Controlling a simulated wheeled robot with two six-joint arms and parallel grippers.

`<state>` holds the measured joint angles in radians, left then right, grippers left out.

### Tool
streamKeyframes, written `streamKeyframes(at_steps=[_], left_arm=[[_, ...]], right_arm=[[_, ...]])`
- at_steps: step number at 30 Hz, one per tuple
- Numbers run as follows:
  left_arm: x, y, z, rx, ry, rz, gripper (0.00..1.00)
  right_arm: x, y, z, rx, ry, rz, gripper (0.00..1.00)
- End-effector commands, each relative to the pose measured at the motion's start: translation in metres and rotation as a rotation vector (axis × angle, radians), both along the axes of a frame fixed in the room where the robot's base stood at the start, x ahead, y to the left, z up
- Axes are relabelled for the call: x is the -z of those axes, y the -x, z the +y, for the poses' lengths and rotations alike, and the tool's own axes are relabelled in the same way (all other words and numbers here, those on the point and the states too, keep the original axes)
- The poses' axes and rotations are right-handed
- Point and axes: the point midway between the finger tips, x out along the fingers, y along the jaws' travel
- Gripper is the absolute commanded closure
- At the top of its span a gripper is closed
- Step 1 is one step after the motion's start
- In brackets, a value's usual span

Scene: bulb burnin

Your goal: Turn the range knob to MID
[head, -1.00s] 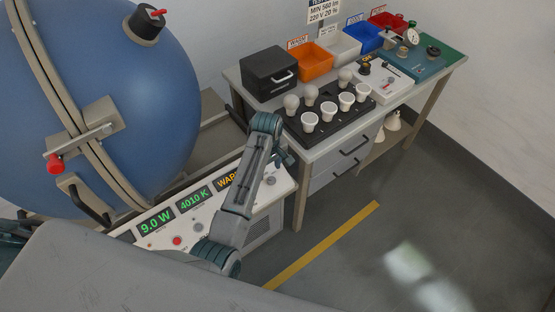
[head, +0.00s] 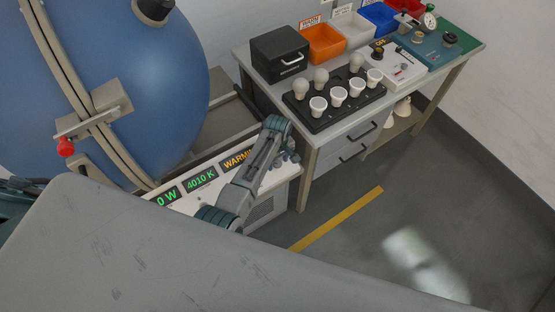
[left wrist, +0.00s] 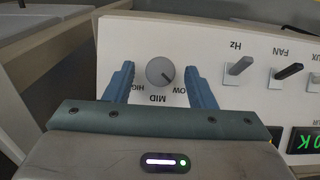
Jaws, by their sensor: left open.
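The round grey range knob (left wrist: 160,71) is on the white panel (left wrist: 215,50) in the left wrist view. The labels HIGH, MID and LOW are printed around it. Its dark pointer mark slants to the lower right, toward LOW. My left gripper (left wrist: 160,68) is open, with one blue finger on each side of the knob. Gaps show between the fingers and the knob. In the head view my left gripper (head: 288,155) is over the right end of the panel, and the knob cannot be made out there. My right gripper is not in view.
Two switches, Hz (left wrist: 239,67) and FAN (left wrist: 287,72), stand right of the knob in the left wrist view. Green and orange displays (head: 201,179) lie left of my arm. A blue sphere (head: 165,90) and a bench (head: 330,135) with bulbs stand behind. Floor at right is clear.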

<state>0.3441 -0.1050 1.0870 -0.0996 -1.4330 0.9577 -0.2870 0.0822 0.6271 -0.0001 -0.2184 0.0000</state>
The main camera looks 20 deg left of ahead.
Motion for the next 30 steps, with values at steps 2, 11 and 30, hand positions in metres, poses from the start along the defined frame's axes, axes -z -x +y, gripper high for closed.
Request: streamKeyframes(at_steps=[2, 11, 30], left_arm=[[0.001, 0.000, 0.000, 0.000, 0.000, 0.000, 0.50], [0.001, 0.000, 0.000, 0.000, 0.000, 0.000, 0.69], [-0.001, -0.002, -0.001, 0.121, -0.037, 0.051, 0.94]], right_arm=[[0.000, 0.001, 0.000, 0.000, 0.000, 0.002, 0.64], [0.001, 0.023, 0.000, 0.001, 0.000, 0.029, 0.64], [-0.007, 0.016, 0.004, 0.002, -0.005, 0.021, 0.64]])
